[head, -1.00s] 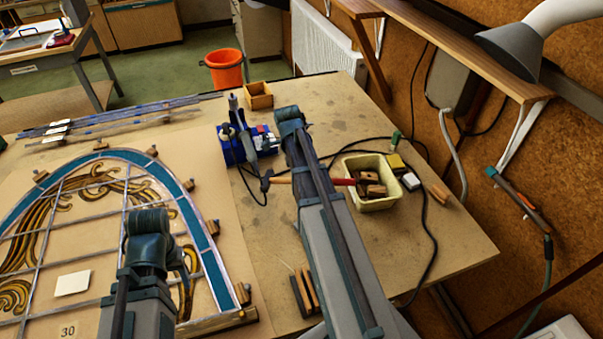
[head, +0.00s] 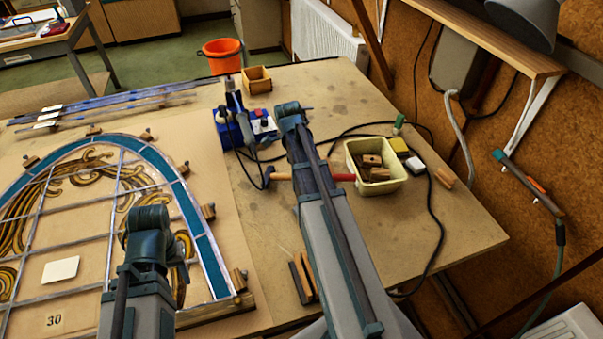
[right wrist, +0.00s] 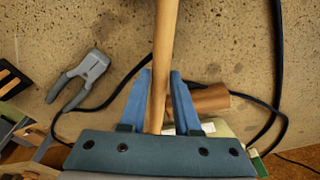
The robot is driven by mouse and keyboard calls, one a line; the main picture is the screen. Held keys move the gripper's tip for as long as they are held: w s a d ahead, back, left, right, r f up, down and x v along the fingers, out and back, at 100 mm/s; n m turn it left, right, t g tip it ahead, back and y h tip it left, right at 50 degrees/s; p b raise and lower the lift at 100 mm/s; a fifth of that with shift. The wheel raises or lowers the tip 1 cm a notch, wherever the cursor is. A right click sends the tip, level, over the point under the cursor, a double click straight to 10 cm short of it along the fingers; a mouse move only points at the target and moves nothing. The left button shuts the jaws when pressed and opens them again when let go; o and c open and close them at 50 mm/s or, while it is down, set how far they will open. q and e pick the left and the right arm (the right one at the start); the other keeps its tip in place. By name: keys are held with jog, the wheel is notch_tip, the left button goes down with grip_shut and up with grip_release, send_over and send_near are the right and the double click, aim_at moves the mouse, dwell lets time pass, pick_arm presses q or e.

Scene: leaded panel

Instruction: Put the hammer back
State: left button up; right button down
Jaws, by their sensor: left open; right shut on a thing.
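The hammer's handle (right wrist: 165,50) runs upright through the right wrist view between the two blue fingers of my right gripper (right wrist: 160,98), which is shut on it. In the head view the hammer (head: 343,177) lies across behind my right arm. Its red handle end shows by the tub and a dark head shows left of the arm; the middle is hidden. My right gripper is hidden by its arm there. My left gripper (head: 182,265) is open and partly hidden by its own wrist, over the right part of the leaded panel (head: 190,215).
A cream tub (head: 398,183) of wooden blocks stands right of the hammer. A blue item (head: 232,132), a small wooden box (head: 258,80) and dark cables lie near the right arm. Pliers (right wrist: 80,78) lie left in the wrist view. The table's front right is mostly clear.

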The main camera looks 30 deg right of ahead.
pick_arm(q)
jog(key=shift+f, duration=0.5)
pick_arm(e)
jog(key=shift+f, duration=0.5)
jog(key=c, duration=0.5)
grip_release()
jog(key=shift+c, duration=0.2)
pick_arm(q)
jog(key=shift+r, duration=0.2)
pick_arm(e)
jog(key=shift+r, duration=0.2)
pick_arm(q)
notch_tip(320, 180, up, 13)
jog(key=p, duration=1.3)
jog(key=shift+r, duration=0.2)
pick_arm(e)
notch_tip(320, 180, up, 14)
jog(key=w+a, duration=0.1)
jog(key=shift+w+a+f, duration=0.2)
jog(key=shift+a+f, duration=0.05)
jog(key=shift+a, duration=0.05)
jog(key=shift+f, duration=0.1)
